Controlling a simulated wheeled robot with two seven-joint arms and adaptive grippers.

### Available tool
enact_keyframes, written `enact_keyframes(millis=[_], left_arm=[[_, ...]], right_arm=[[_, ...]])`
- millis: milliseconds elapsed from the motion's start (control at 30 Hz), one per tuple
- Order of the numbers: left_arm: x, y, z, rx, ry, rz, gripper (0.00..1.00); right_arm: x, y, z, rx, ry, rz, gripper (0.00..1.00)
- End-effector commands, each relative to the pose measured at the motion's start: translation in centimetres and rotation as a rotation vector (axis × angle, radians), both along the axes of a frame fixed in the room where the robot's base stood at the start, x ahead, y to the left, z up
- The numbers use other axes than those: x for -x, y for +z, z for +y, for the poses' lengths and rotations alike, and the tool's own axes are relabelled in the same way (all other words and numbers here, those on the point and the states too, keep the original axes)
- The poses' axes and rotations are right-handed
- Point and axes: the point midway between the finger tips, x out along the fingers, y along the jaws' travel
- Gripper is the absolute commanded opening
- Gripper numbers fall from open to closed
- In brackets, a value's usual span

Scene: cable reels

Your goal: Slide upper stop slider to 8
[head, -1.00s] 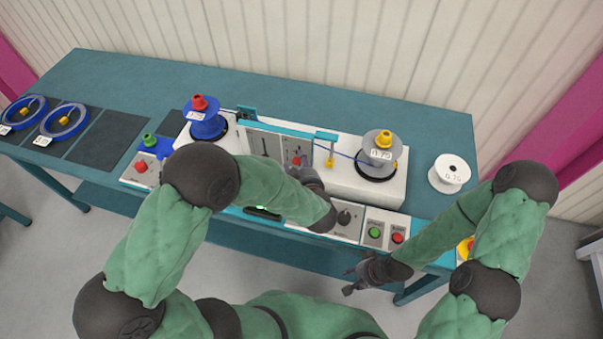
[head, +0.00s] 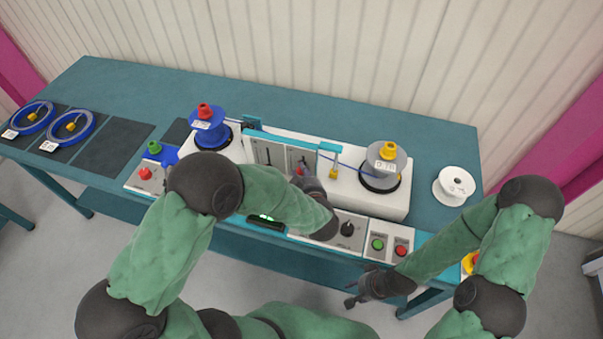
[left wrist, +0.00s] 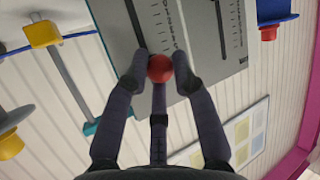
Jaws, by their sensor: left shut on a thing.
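The slider panel (head: 268,152) stands upright on the white machine and has two slots with printed scales. A red knob (left wrist: 159,68) sits on one slot in the left wrist view; it also shows as a small red spot in the head view (head: 298,171). My left gripper (left wrist: 162,74) is shut on this red knob, one fingertip on each side. The scale figures are too small to read. In the head view, my left gripper (head: 308,183) is partly hidden by its own arm. My right gripper (head: 350,294) is open and empty in front of the table's front edge.
A blue reel (head: 208,128) and a grey reel (head: 383,161) stand on the machine either side of the panel. A yellow guide (head: 334,173) is close right of the panel. A white spool (head: 455,186) stands at right. The table's back strip (head: 300,112) is clear.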

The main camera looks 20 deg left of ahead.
Motion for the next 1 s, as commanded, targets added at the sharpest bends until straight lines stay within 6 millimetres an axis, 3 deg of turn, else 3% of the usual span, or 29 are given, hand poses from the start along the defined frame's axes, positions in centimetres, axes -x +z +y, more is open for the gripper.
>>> enact_keyframes(millis=[633,933,967,1000], left_arm=[[-0.1,2.1,0.0,0.0,0.001,-0.004,0.0],[-0.1,2.1,0.0,0.0,0.002,-0.005,0.0],[-0.1,2.1,0.0,0.0,0.002,-0.005,0.32],[-0.1,2.1,0.0,0.0,0.002,-0.005,0.43]], right_arm=[[0.0,1.8,0.0,0.0,0.0,0.0,0.4],[0.0,1.9,0.0,0.0,0.0,0.0,0.4],[0.0,1.9,0.0,0.0,0.0,0.0,0.4],[0.0,1.9,0.0,0.0,0.0,0.0,0.4]])
